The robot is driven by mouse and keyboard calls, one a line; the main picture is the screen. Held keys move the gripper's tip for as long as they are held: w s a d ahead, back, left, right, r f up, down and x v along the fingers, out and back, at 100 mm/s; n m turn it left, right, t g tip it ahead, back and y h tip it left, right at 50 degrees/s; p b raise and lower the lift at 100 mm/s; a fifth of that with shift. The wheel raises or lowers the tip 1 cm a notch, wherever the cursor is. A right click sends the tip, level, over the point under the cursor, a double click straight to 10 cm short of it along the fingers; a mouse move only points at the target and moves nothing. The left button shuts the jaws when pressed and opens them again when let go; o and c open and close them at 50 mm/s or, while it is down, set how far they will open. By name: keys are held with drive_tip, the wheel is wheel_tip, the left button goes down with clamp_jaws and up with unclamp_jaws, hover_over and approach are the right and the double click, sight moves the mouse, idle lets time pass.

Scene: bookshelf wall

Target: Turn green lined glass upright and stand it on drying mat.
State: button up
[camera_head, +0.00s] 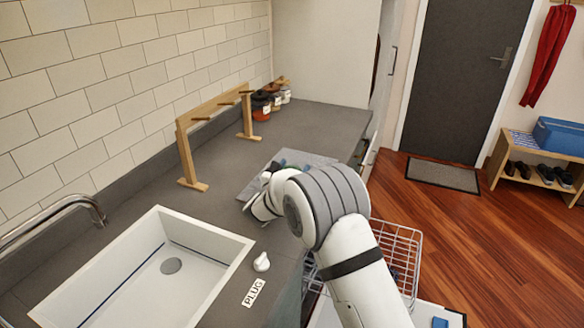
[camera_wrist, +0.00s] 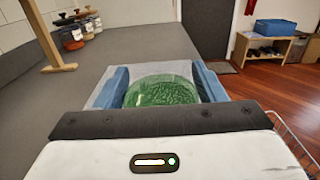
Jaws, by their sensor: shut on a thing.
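The green lined glass (camera_wrist: 162,92) is between the two blue fingers of my gripper (camera_wrist: 160,80) in the wrist view. The gripper is shut on it, with a finger on each side. The grey drying mat (camera_wrist: 150,68) lies behind and around the fingers. In the head view the mat (camera_head: 317,159) lies on the counter, partly covered by my arm. The glass is mostly hidden there.
A wooden peg rack (camera_head: 186,155) stands along the wall, with several small jars (camera_head: 266,108) beyond it. A sink (camera_head: 145,260) is at the front left. A wire basket (camera_head: 405,250) is below the counter's right edge. The counter between rack and mat is clear.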

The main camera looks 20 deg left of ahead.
drive_tip(key=o, duration=1.2)
drive_tip(key=shift+s, duration=0.1)
drive_tip(key=s, duration=0.2)
drive_tip(key=s+b, duration=0.1)
drive_tip(key=s, duration=0.4)
drive_tip(key=shift+s+a+b, duration=0.3)
drive_tip(key=shift+s, duration=0.05)
